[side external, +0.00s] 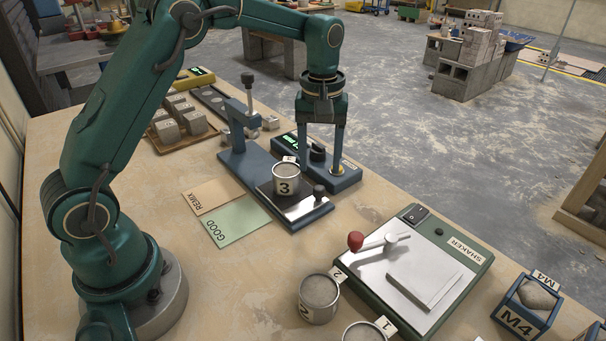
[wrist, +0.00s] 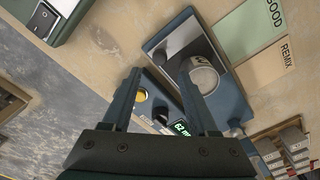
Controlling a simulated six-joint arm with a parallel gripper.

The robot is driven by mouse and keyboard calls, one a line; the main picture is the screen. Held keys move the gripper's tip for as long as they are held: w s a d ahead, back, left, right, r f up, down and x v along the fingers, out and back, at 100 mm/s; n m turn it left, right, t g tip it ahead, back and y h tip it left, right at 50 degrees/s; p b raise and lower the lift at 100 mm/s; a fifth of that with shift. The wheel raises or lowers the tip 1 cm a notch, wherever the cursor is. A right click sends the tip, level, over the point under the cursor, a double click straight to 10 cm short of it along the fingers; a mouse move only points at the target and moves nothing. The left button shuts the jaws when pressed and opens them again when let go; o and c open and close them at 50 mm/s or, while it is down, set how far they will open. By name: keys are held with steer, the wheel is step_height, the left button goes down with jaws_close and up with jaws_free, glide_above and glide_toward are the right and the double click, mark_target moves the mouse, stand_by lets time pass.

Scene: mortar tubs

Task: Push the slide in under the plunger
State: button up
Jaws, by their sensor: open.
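The slide (side external: 303,208) is a bright metal plate with a dark knob (side external: 319,191), at the near end of a blue base (side external: 246,167). Tub 3 (side external: 287,180), a grey tub, stands upright on it, clear of the plunger (side external: 249,92). The plunger hangs from a blue post at the base's far end, its black knob up. In the wrist view the slide (wrist: 182,40) and tub 3 (wrist: 204,77) are beyond the fingertips. My gripper (side external: 320,168) is open and empty, above a blue readout box behind the tub. It also shows in the wrist view (wrist: 160,77).
The readout box (side external: 346,177) has a dark knob and yellow button. A green shaker (side external: 462,268) with a red-knobbed lever is at right, near tub 2 (side external: 319,298) and tub 1 (side external: 364,332). GOOD (side external: 237,222) and REMIX (side external: 209,197) mats lie left of the base.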

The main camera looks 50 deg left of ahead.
mark_target(320, 187)
steer(key=shift+s+d+f, duration=0.15)
steer(key=shift+d+f, duration=0.1)
steer(key=shift+f, duration=2.35)
jaws_close()
